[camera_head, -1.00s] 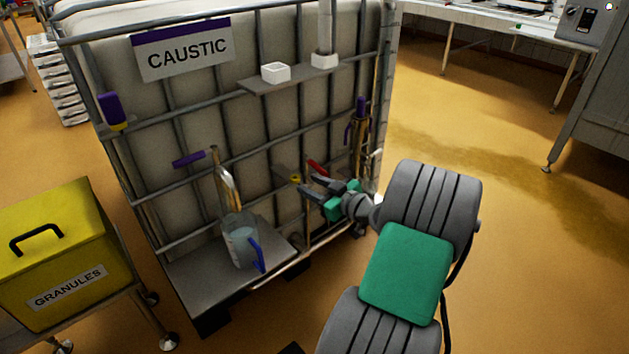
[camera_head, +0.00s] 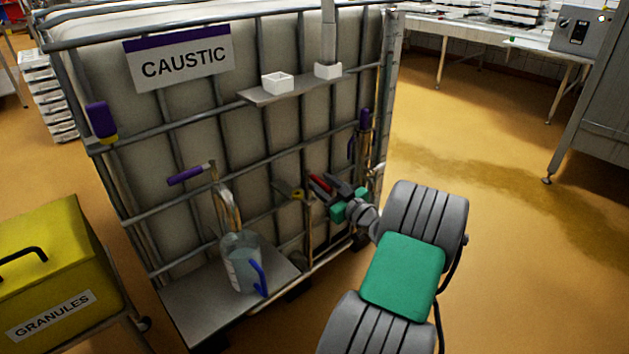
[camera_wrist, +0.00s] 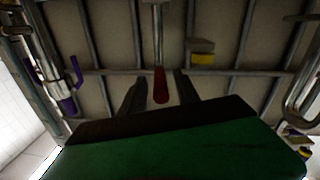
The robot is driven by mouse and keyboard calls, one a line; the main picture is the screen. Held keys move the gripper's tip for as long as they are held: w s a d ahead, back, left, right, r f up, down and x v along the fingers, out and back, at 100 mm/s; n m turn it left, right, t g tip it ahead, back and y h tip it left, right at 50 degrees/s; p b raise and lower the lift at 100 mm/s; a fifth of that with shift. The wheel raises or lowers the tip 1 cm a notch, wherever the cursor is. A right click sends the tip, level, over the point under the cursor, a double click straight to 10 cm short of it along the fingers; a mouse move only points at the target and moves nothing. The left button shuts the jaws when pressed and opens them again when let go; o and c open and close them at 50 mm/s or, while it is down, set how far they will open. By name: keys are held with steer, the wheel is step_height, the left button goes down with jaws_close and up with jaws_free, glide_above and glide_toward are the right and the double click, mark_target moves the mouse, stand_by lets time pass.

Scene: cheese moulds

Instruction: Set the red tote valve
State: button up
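The red valve handle (camera_head: 320,183) is on the front of the caged tote (camera_head: 210,120) marked CAUSTIC, low and right of centre. It also shows in the wrist view (camera_wrist: 160,86), hanging from a pale metal stem. My gripper (camera_head: 330,192) is at the handle. Its two dark fingers stand apart in the wrist view (camera_wrist: 158,95), one on each side of the red handle, with a gap to each. I cannot tell how deep the handle sits between them. The valve body is partly hidden.
A yellow-tipped lever (camera_head: 297,194) is just left of the red handle. Purple-handled valves are at left (camera_head: 190,174) and right (camera_head: 364,120). A jug with a blue handle (camera_head: 243,265) stands on the tote's ledge. A yellow granules box (camera_head: 50,265) is at left. Floor at right is clear.

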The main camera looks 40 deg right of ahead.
mark_target(317, 177)
steer(key=shift+w+d, duration=0.15)
steer(key=shift+w, duration=0.6)
steer(key=shift+w+d, duration=0.1)
steer(key=shift+w, duration=0.65)
steer(key=shift+c, duration=0.4)
jaws_close()
